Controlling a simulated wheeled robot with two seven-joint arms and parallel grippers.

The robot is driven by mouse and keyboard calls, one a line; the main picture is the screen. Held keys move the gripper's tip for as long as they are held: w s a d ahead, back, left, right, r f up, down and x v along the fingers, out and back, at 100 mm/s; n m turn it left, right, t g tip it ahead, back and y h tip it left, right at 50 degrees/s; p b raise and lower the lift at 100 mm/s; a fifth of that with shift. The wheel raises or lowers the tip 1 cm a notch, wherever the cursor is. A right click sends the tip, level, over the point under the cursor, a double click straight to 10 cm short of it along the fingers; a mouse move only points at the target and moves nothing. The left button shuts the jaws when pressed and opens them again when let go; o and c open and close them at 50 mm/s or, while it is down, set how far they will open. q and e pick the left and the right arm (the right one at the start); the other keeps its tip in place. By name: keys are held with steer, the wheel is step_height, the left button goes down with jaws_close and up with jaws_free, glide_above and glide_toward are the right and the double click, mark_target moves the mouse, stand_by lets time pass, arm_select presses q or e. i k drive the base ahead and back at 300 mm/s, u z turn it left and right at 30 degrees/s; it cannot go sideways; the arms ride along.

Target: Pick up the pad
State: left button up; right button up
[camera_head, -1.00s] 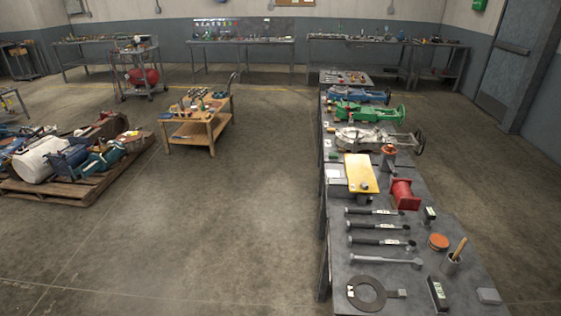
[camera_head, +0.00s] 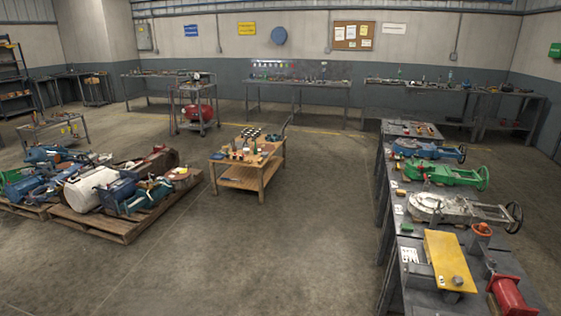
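I cannot make out a thing that is clearly the pad. On the long grey bench (camera_head: 386,275) at the right lie a yellow plate (camera_head: 449,255), a red flanged spool (camera_head: 508,297) cut by the bottom edge, a small orange-topped part (camera_head: 482,231), a grey valve with a handwheel (camera_head: 455,208), a green valve (camera_head: 445,174) and a blue valve (camera_head: 428,149). The nearest part of this bench is out of view. Neither of my grippers is in view.
A wooden cart (camera_head: 241,180) with small items stands mid-room. Pallets (camera_head: 109,226) loaded with a white drum (camera_head: 92,190) and blue machinery stand at the left. Workbenches (camera_head: 298,82) line the back wall.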

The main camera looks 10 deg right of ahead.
mark_target(408, 227)
steer(key=z, duration=0.3)
steer(key=i, duration=2.1)
steer(key=z, duration=1)
steer(key=i, duration=1.4)
steer(key=z, duration=0.45)
